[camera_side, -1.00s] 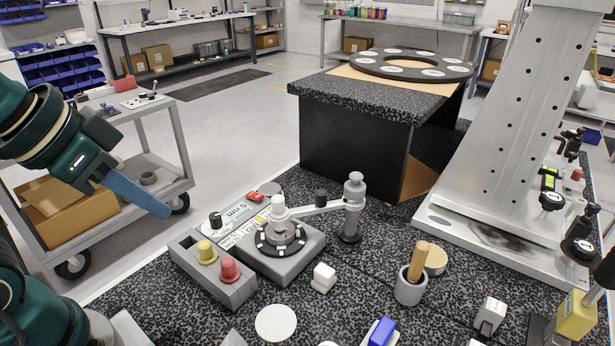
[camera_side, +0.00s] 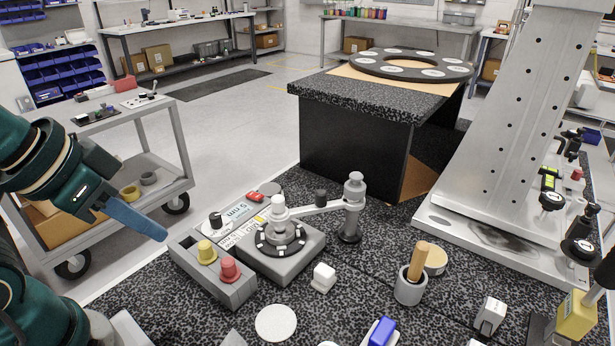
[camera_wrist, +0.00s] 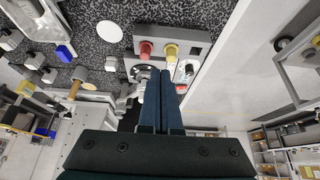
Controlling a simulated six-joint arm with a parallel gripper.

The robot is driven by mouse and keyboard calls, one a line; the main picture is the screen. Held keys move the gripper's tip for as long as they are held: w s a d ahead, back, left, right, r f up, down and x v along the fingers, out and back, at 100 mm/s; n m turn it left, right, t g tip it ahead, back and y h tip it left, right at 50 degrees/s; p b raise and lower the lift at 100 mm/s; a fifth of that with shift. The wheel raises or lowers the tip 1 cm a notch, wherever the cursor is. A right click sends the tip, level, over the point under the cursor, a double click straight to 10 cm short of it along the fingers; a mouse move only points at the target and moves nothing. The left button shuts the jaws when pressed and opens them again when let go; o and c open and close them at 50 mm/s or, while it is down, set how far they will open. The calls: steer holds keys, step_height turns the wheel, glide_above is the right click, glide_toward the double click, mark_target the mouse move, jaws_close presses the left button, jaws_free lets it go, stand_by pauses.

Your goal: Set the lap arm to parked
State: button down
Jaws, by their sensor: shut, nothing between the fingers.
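The lap arm (camera_side: 322,207) is a pale bar reaching left from a grey post (camera_side: 352,205). Its free end, with a white knob (camera_side: 278,207), lies over the round lap plate (camera_side: 279,240) of a small grey machine. My gripper (camera_side: 165,238) is at the left in the side view, its blue fingers shut and empty, pointing down-right, left of the machine and apart from it. In the wrist view my gripper (camera_wrist: 160,72) points toward the machine's control box. The fingers partly hide the machine there, and the lap arm is hard to make out.
The control box (camera_side: 213,284) carries yellow (camera_side: 206,252) and red (camera_side: 229,269) knobs, in front of the lap plate. A white block (camera_side: 323,278), a cup with a wooden handle (camera_side: 411,285) and a white disc (camera_side: 276,323) stand nearby. A tall grey column (camera_side: 520,130) rises at right.

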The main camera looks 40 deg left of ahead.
steer(key=c, duration=1.1)
jaws_free()
steer(key=shift+w, duration=0.1)
steer(key=o, duration=0.4)
steer(key=w+r+t, duration=0.1)
steer(key=w, duration=0.2)
steer(key=w+r+t, duration=0.2)
steer(key=w+a+r+t, duration=0.1)
steer(key=w+r+t, duration=0.1)
steer(key=w, duration=0.1)
steer(key=shift+w+y, duration=0.3)
steer(key=shift+w, duration=0.05)
steer(key=m+t+h, duration=0.4)
glide_above(317, 193)
steer(key=s+a, duration=0.3)
steer(key=s, duration=0.1)
steer(key=f, duration=0.4)
steer(key=d+f+g+h, duration=0.1)
steer(key=f, duration=0.2)
steer(key=f+g, duration=0.1)
steer(key=f, duration=0.1)
steer(key=shift+w+d+f, duration=0.25)
steer(key=shift+d+f, duration=0.05)
steer(key=shift+f, duration=0.1)
steer(key=shift+w+d+f, duration=0.1)
steer(key=shift+w+f, duration=0.05)
steer(key=shift+x, duration=2.3)
